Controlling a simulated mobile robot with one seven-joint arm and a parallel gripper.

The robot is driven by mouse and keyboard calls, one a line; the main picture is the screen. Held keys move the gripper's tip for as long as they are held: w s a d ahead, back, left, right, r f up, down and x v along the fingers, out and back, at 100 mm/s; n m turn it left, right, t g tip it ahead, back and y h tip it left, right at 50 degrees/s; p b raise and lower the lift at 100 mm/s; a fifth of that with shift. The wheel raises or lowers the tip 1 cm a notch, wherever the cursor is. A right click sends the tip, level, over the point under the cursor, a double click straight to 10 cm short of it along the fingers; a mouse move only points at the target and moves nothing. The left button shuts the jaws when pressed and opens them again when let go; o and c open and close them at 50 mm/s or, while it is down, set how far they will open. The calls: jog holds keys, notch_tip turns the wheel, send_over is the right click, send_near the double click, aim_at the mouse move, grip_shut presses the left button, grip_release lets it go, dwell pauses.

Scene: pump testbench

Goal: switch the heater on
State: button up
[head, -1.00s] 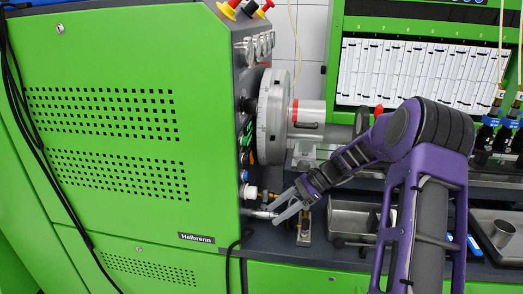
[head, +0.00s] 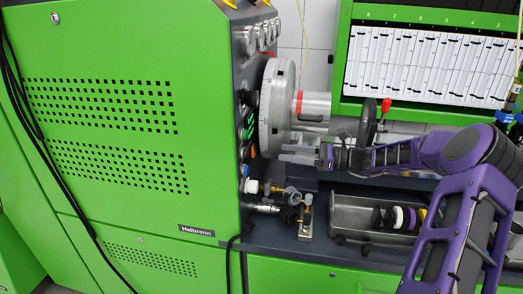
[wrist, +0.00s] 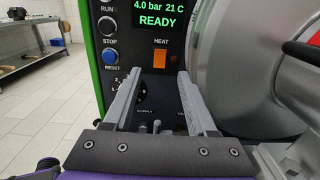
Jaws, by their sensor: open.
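The heater switch is an orange square (wrist: 160,57) under the label HEAT on the dark control panel. In the head view it is a small orange spot (head: 253,152) on the machine's side. My gripper (wrist: 160,75) is open and empty, its two grey fingers pointing at the panel, with the orange square between and just above the tips in the wrist view. In the head view my gripper (head: 284,152) is level with the switch, with a gap to the panel. The green display (wrist: 158,13) reads 4.0 bar, 21 C, READY.
A large grey disc (wrist: 240,60) stands close on the right of my fingers. A blue button (wrist: 110,56) and a black button (wrist: 108,24) sit left of the switch. Below are pipe fittings (head: 292,196) and a metal tray (head: 350,212) holding several discs.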

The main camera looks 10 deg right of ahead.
aim_at(253, 151)
jog(key=x, duration=0.8)
jog(key=shift+w+a, duration=0.1)
jog(key=shift+a, duration=0.1)
grip_shut()
